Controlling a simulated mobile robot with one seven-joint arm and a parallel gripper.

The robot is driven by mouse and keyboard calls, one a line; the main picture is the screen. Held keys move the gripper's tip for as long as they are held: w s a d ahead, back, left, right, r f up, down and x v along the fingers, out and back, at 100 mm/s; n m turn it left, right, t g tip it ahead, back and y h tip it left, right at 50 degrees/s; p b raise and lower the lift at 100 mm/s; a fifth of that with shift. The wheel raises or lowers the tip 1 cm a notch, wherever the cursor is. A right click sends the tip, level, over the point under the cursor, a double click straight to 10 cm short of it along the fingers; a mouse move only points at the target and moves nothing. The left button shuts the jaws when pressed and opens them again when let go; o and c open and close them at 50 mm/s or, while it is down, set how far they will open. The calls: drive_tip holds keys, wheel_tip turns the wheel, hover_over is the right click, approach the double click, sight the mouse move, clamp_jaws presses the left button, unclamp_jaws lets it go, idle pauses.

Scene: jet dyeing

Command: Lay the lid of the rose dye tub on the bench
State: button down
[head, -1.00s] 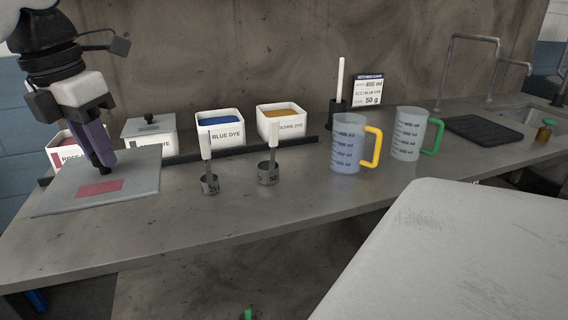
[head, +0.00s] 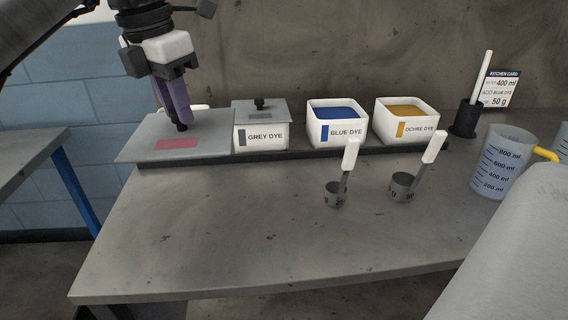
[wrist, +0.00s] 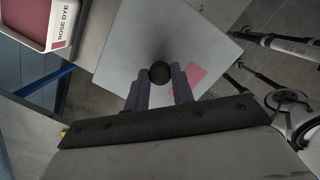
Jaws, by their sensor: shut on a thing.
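My gripper (head: 182,122) is shut on the dark knob (wrist: 160,72) of the rose dye tub's lid, its purple fingers on either side. The lid (head: 205,126) is a flat grey square plate with a pink patch. It is held roughly level above the back left of the bench (head: 200,215); its exact height is hard to judge. In the wrist view the lid (wrist: 128,58) is apart from the open rose dye tub (wrist: 28,22), which is at upper left. In the head view the lid hides most of that tub.
A lidded grey dye tub (head: 262,136), an open blue dye tub (head: 338,132) and an open ochre dye tub (head: 405,132) stand along the back. Two metal measuring cups (head: 335,196) (head: 401,189) with white handles stand in front. The bench's front left is clear.

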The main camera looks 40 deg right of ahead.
sight(171, 139)
wheel_tip(171, 139, down, 20)
drive_tip(key=shift+s, duration=0.1)
idle(0.5)
drive_tip(key=c, duration=1.2)
unclamp_jaws()
drive_tip(key=r, duration=0.4)
drive_tip(key=a+r, duration=0.1)
drive_tip(key=r, duration=0.7)
drive_tip(key=shift+s+a, duration=0.2)
drive_tip(key=shift+a, duration=0.2)
